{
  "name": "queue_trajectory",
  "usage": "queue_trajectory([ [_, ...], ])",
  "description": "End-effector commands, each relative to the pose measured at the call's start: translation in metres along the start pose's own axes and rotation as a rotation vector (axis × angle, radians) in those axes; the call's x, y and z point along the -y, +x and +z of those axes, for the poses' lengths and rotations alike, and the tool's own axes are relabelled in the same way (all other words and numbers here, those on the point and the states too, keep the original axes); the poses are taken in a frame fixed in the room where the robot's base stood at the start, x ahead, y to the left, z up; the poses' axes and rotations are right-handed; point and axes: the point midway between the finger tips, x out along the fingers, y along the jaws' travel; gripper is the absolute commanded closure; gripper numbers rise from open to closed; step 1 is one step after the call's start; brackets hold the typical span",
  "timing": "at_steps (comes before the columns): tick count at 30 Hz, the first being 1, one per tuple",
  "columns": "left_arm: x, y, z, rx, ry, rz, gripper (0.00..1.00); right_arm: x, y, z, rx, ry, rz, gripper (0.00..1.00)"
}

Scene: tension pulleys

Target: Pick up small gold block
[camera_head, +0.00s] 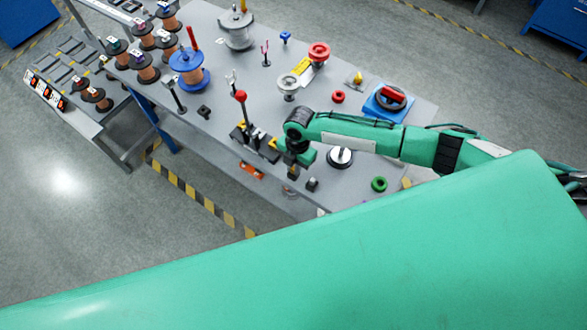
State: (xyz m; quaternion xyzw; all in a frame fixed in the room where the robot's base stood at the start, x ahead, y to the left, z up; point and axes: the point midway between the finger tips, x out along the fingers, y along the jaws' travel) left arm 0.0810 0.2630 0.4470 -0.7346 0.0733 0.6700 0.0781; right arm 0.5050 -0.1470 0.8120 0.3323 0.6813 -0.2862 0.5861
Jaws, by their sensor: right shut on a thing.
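My right arm reaches in from the right over the grey table. My right gripper (291,164) points down near the table's front edge, shut on a small block. The block is mostly hidden between the fingers and too small to see clearly; I take it as the small gold block. I cannot tell whether it is clear of the table top. My left gripper is out of view.
A dark grey block (312,184) stands just right of the gripper. A red-knobbed lever (240,97) rises to its left. A white-and-black dial (340,157) and a green ring (379,184) lie to the right. A blue spool (187,68) stands farther left.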

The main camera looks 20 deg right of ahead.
Motion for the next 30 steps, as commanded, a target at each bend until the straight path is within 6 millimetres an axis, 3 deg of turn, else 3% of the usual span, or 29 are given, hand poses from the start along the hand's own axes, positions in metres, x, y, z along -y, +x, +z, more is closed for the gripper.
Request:
queue_trajectory([
  [8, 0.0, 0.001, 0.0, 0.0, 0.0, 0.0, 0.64, 0.0, -0.004, 0.0, 0.0, 0.0, 0.001, 1.0],
  [14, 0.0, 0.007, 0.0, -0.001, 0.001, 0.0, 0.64, -0.001, -0.026, -0.003, 0.0, -0.001, 0.004, 1.0],
  [24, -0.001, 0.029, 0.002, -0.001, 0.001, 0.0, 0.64, -0.001, -0.122, -0.018, 0.003, -0.002, 0.006, 1.0],
  [30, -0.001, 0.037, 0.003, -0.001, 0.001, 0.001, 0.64, -0.001, -0.168, -0.025, 0.003, -0.002, 0.003, 1.0],
])
